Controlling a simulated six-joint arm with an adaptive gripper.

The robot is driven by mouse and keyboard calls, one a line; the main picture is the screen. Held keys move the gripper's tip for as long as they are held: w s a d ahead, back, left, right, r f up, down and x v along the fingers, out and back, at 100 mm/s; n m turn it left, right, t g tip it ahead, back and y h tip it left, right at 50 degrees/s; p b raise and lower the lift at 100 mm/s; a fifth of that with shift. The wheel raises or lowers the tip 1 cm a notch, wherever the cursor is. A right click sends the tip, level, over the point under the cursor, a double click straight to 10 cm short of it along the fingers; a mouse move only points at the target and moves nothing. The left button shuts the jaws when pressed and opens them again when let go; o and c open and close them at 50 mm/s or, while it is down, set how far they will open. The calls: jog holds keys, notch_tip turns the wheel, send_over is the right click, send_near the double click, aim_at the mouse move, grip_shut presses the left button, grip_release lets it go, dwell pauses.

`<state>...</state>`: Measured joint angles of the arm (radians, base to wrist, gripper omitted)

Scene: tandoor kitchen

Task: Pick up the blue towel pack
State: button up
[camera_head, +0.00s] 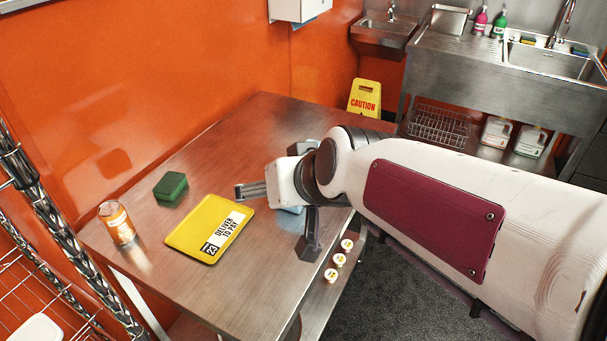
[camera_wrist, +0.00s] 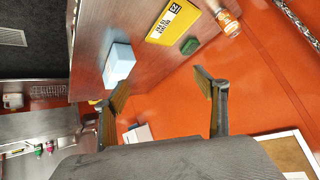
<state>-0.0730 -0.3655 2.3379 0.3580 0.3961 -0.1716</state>
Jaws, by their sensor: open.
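The blue towel pack (camera_wrist: 119,64) is a light blue box standing on the steel table, well seen in the wrist view. In the head view only a pale blue sliver (camera_head: 291,209) shows, mostly hidden behind my gripper. My gripper (camera_head: 272,221) is open over the table, its two dark fingers spread wide. In the wrist view, nothing is between the fingers (camera_wrist: 153,90). The pack lies beyond the left finger's tip there, off to the upper left of the gap and apart from it.
On the steel table (camera_head: 250,130) lie a yellow tray (camera_head: 184,238) with a label, a green sponge (camera_head: 171,186) and an orange-labelled jar (camera_head: 117,223). Small white-lidded pots (camera_head: 339,260) sit below the table edge. An orange wall (camera_head: 130,80) and wire rack (camera_head: 25,180) bound the left.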

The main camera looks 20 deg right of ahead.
jog(key=w+d+f+m+t+h, duration=0.1)
jog(key=w+f+m+t+h, duration=0.2)
jog(key=w, duration=1.6)
jog(key=w+d+f+m+h, duration=0.1)
jog(key=w+d+f+h, duration=0.1)
jog(key=f, duration=0.2)
jog(key=w+d+f+m+h, duration=0.2)
jog(key=d+f+h, duration=0.1)
jog(key=f, duration=0.1)
jog(key=w+d+f+m+g+h, duration=0.1)
jog(key=w+d+f+h, duration=0.1)
jog(key=d+f, duration=0.1)
jog(key=shift+w+d+f, duration=0.1)
jog(key=shift+w+f, duration=0.05)
jog(key=shift+f, duration=0.6)
jog(key=shift+s+d+f+m+g+h, duration=0.25)
jog(key=shift+d+f+m+h, duration=0.2)
jog(key=shift+f+h, duration=0.25)
jog(key=shift+r, duration=0.1)
jog(key=shift+w, duration=0.1)
jog(key=shift+x, duration=1.3)
